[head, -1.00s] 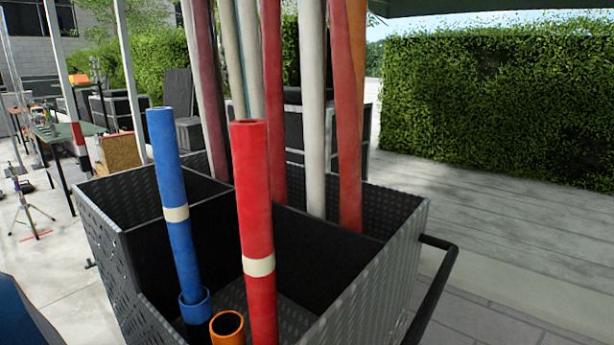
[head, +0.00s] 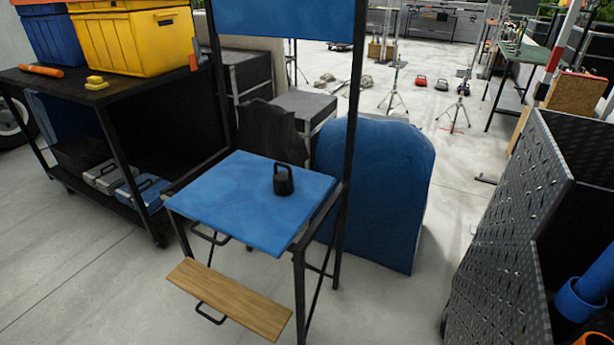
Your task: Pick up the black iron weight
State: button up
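The black iron weight (head: 283,181) stands upright on a small blue-topped table (head: 237,200) in the head view. It has a squat round body with a loop handle on top. It sits right of the middle of the blue top, with bare blue surface around it. Nothing touches it or hides it. My gripper does not show in the head view.
A black cart (head: 110,115) with yellow (head: 133,42) and blue bins stands at left. A wooden step (head: 230,298) juts out low in front of the table. A blue rounded block (head: 375,190) stands behind it. A grey metal bin (head: 520,240) is at right. Floor between is clear.

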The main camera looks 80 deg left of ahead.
aim_at(283, 180)
jog(key=u, duration=2.1)
jog(key=i+l+u, duration=0.2)
jog(key=j, duration=0.1)
